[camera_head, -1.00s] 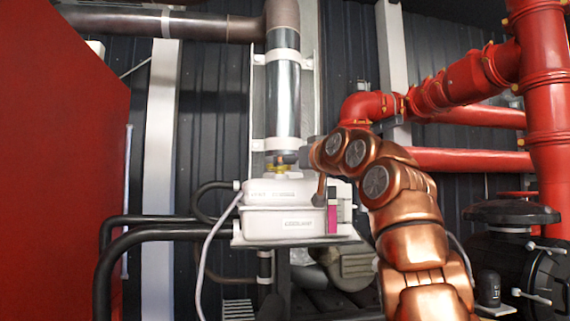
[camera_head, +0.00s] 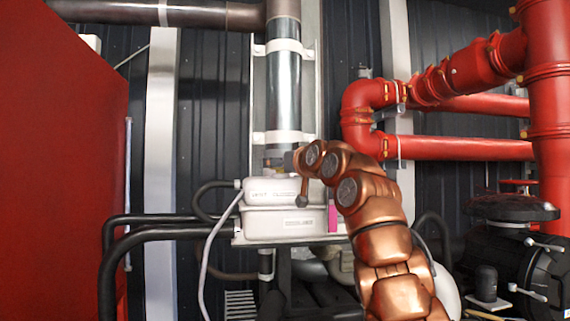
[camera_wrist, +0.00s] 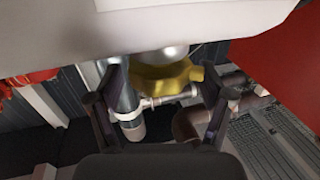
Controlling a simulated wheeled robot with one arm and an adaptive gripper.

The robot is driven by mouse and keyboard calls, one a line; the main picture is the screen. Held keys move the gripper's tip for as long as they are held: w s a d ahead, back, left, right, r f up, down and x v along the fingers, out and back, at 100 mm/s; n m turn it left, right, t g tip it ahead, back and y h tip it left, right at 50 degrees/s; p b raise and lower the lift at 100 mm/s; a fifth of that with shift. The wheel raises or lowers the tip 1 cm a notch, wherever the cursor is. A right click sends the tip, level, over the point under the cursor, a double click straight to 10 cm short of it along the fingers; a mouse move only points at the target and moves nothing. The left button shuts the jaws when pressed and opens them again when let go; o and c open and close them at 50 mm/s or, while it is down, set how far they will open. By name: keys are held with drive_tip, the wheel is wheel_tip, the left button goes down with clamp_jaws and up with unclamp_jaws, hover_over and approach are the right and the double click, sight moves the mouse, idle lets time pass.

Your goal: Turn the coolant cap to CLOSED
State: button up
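The yellow coolant cap (camera_wrist: 165,78) sits on the neck of the white coolant tank (camera_head: 285,225) and shows between my two fingers in the wrist view. The tank's pale body (camera_wrist: 200,25) fills the top of that view. My gripper (camera_wrist: 162,90) is open, with one finger to the left of the cap and one to the right. I cannot tell whether either finger touches it. In the head view my gripper (camera_head: 280,159) is at the tank's top, and it and my wrist largely hide the cap. Any OPEN or CLOSED marking is unreadable.
A vertical metal pipe (camera_head: 283,85) rises just behind the tank. Black hoses (camera_head: 150,230) run to its left, beside a large red panel (camera_head: 60,150). Red pipes (camera_head: 460,148) stand to the right of my arm. A pink strip (camera_head: 333,217) is on the tank's right side.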

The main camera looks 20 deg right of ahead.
drive_tip(key=c, duration=0.9)
drive_tip(key=shift+r+n+y+p, duration=0.4)
drive_tip(key=shift+n+y+p, duration=0.15)
drive_tip(key=shift+y, duration=0.25)
drive_tip(key=shift+c, duration=0.2)
drive_tip(key=shift+f, duration=0.15)
drive_tip(key=shift+w+d+n+g+y+p, duration=0.15)
drive_tip(key=shift+n+g+y+p, duration=0.15)
drive_tip(key=shift+n+y+p, duration=0.6)
drive_tip(key=shift+f+y+p, duration=0.1)
drive_tip(key=shift+y+p, duration=0.25)
drive_tip(key=shift+y, duration=0.15)
drive_tip(key=shift+f, duration=0.2)
drive_tip(key=o, duration=1.2)
drive_tip(key=shift+c, duration=0.2)
